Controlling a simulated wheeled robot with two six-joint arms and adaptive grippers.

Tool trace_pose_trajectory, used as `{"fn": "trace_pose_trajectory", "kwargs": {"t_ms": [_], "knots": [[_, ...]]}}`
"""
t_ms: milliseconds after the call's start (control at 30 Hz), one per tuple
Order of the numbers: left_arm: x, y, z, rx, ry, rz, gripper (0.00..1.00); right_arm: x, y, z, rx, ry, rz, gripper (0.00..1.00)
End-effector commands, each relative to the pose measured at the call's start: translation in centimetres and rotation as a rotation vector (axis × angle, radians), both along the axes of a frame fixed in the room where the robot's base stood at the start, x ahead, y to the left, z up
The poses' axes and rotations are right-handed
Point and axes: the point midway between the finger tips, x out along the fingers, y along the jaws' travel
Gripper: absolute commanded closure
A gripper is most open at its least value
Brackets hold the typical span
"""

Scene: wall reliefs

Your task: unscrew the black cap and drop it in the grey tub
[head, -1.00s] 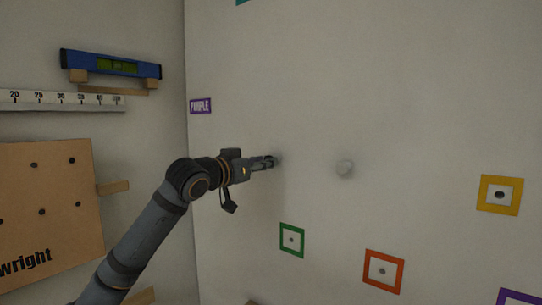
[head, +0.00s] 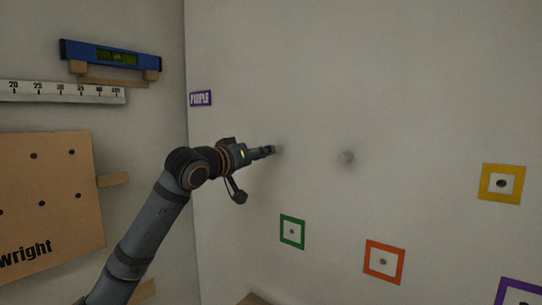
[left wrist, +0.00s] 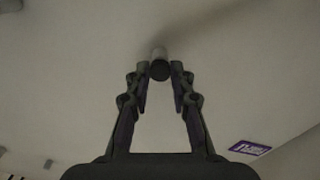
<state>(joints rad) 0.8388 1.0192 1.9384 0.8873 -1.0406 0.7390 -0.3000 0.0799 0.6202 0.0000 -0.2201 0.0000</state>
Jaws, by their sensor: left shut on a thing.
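My left gripper (head: 273,150) is at the pale wall, pointing into it. In the left wrist view the gripper (left wrist: 160,72) is shut on a short cylinder with a dark round end, the black cap (left wrist: 159,71). A pale grey stub (left wrist: 160,53) shows behind the cap toward the wall. In the head view the fingers hide most of the cap, and a small pale bit shows at the tips. I cannot tell how far the cap is turned. The grey tub is not in view. My right gripper is not in view.
Green (head: 292,232), orange (head: 384,261) and yellow (head: 501,183) square frames are lower and right. A purple label (head: 201,98) is left. A pegboard (head: 50,215) and blue level (head: 110,60) are on the left wall.

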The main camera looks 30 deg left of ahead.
Motion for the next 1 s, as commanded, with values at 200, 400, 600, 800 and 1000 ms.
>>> {"fn": "trace_pose_trajectory", "kwargs": {"t_ms": [200, 400, 600, 800, 1000], "knots": [[0.0, -0.1, -0.1, -0.018, 0.003, -0.002, 1.0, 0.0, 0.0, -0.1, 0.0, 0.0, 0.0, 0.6], [-0.1, -0.2, -0.2, -0.351, 0.025, -0.004, 1.0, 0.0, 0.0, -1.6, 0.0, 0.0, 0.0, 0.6], [-0.1, -0.1, 0.1, -0.449, 0.035, -0.002, 1.0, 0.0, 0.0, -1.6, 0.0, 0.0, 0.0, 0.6], [-0.1, -0.2, -0.1, -0.499, 0.038, -0.003, 1.0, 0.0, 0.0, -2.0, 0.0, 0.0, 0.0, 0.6], [-0.1, -0.2, 0.1, -0.772, 0.056, -0.002, 0.83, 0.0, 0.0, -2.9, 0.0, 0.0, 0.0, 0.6]]}}
